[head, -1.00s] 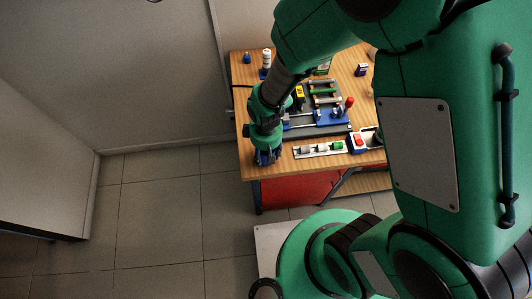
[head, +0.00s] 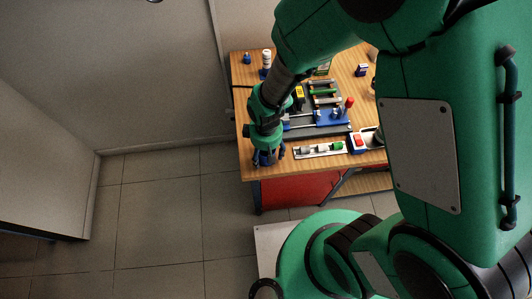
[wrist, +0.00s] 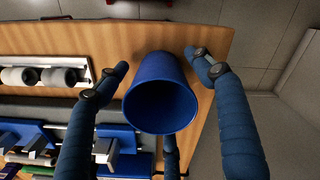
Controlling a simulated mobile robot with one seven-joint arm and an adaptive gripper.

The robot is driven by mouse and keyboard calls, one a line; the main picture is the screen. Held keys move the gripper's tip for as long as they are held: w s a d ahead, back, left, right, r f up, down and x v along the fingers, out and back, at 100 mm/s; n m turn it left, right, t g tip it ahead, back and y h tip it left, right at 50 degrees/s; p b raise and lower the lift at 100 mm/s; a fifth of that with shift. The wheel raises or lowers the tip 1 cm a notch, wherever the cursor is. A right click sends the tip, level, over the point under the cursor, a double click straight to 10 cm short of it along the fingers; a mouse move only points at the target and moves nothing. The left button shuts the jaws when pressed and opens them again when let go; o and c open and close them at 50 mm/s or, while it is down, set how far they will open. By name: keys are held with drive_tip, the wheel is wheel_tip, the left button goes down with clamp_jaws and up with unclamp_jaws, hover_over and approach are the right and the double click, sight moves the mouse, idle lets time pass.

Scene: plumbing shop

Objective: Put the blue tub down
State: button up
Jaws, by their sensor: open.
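The blue tub (wrist: 160,68) is between the fingers of my gripper (wrist: 158,75) in the wrist view, with its open mouth facing the camera. It appears to stand on the wooden bench top near the edge. The fingers are spread, with visible gaps to the tub on the left and right. A third finger lies below the tub in the picture, and I cannot tell if it touches. In the head view my gripper (head: 268,157) is low over the near left corner of the bench (head: 258,172), and the tub is mostly hidden by the fingers.
A tray with white and green cylindrical parts (head: 320,149) lies right of my gripper. A red-and-blue box (head: 358,142) stands beyond it. A blue fixture (head: 318,118) is behind. The bench edge and floor are close by the tub.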

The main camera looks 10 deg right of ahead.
wheel_tip(320, 180, up, 12)
drive_tip(key=p, duration=0.1)
drive_tip(key=shift+p, duration=0.35)
idle(0.8)
drive_tip(key=d+r+m+t, duration=0.15)
drive_tip(key=d+r, duration=0.25)
drive_tip(key=r, duration=0.5)
drive_tip(key=d+r+m+t, duration=0.1)
drive_tip(key=d+r+m, duration=0.25)
drive_tip(key=r, duration=0.55)
drive_tip(key=s+d+r+m+t, duration=0.1)
drive_tip(key=s+d+r+m, duration=0.1)
drive_tip(key=r, duration=0.4)
drive_tip(key=s+d+r+m+t, duration=0.2)
drive_tip(key=s+d+r, duration=0.3)
drive_tip(key=s+r, duration=0.1)
drive_tip(key=shift+s+d+r, duration=0.25)
drive_tip(key=shift+r, duration=0.4)
wheel_tip(320, 180, down, 5)
drive_tip(key=b, duration=0.5)
